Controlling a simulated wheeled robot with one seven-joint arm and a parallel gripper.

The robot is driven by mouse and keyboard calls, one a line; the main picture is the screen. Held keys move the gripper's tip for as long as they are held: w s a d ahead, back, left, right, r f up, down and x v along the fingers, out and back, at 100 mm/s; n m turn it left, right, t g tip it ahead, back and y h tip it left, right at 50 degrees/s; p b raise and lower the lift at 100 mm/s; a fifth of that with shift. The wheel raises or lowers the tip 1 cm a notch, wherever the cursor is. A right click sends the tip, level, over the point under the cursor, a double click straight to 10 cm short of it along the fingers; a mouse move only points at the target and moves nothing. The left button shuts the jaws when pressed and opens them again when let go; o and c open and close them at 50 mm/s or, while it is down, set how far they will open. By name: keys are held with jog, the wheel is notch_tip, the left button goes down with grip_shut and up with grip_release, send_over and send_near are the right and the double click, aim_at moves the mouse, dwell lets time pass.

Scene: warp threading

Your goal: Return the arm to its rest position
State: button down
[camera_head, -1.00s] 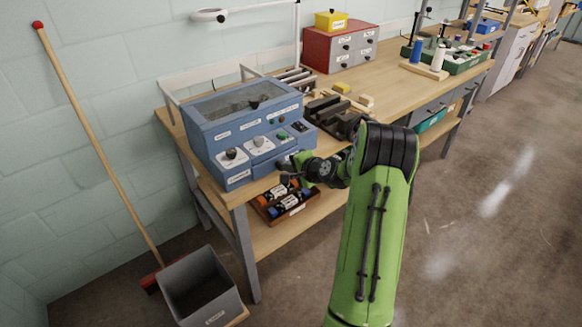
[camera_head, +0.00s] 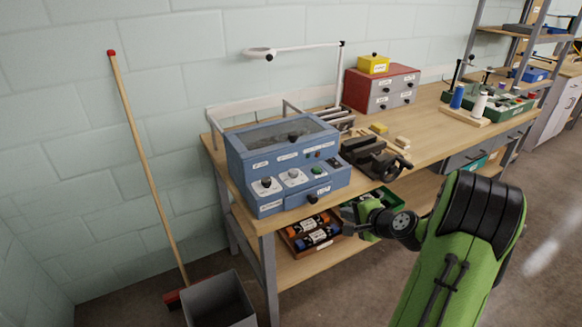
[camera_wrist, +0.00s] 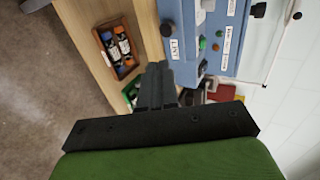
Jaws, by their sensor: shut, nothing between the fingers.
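My green arm (camera_head: 462,250) reaches from the lower right toward the workbench in the head view. My gripper (camera_head: 347,213) is in front of the bench's front edge, just below the right end of the blue control box (camera_head: 285,165). In the wrist view my gripper (camera_wrist: 158,72) has its dark fingers together, with nothing visible between them. It looks apart from the blue box, though the exact gap is hard to judge.
A wooden tray with bottles (camera_head: 313,238) sits on the lower shelf. A grey bin (camera_head: 218,300) and a broom (camera_head: 150,190) stand at left. Open floor (camera_head: 545,240) lies at right.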

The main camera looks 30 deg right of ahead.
jog(key=s+a+r+n+g+p, duration=0.1)
jog(key=s+a+r+n, duration=0.15)
jog(key=a, duration=0.35)
jog(key=s+a+r+n+g+y+p, duration=0.1)
jog(key=a+r+n+g, duration=0.1)
jog(key=a+r+n, duration=0.35)
jog(key=s+a+r+n+g, duration=0.1)
jog(key=a+r+n, duration=0.1)
jog(key=a, duration=0.6)
jog(key=s+a+r+n+g+p, duration=0.1)
jog(key=s+a+r+n, duration=0.1)
jog(key=s, duration=0.7)
jog(key=s+a+r+n+g+h+p, duration=0.1)
jog(key=s+a+r+n, duration=0.2)
jog(key=s, duration=0.7)
jog(key=a+n, duration=0.1)
jog(key=n, duration=0.1)
jog(key=shift+a+n, duration=0.3)
jog(key=shift+a, duration=0.1)
jog(key=shift+r, duration=0.1)
